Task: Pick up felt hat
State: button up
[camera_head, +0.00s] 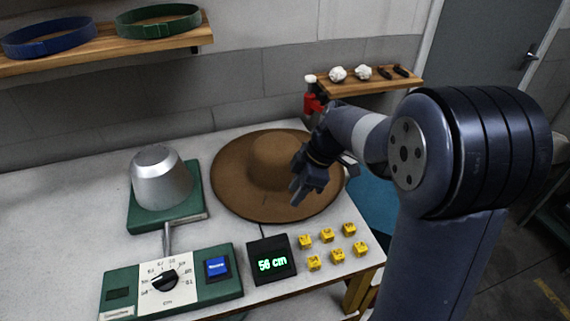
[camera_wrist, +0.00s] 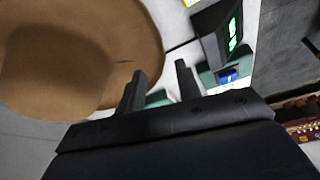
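The brown felt hat (camera_head: 240,192) lies brim down on the grey-white table, with its round crown up. In the wrist view the hat (camera_wrist: 90,50) fills the upper left, and its brim edge curves past the left finger. My gripper (camera_head: 299,190) is over the front right part of the brim in the head view. In the wrist view its two black fingers (camera_wrist: 160,78) stand apart with nothing between them. I cannot tell how high the fingertips are above the brim. Part of the hat's right side is hidden by my arm.
A metal hat form (camera_head: 160,178) on a green base stands left of the hat. In front are a dial panel (camera_head: 172,283), a display (camera_head: 271,262) reading 56 cm, and several yellow blocks (camera_head: 327,236). Wall shelves (camera_head: 90,50) are behind.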

aim_at(277, 218)
jog(key=p+x, duration=0.1)
jog(key=x, duration=0.9)
jog(key=shift+a+p, duration=0.25)
jog(key=shift+p, duration=0.15)
grip_shut()
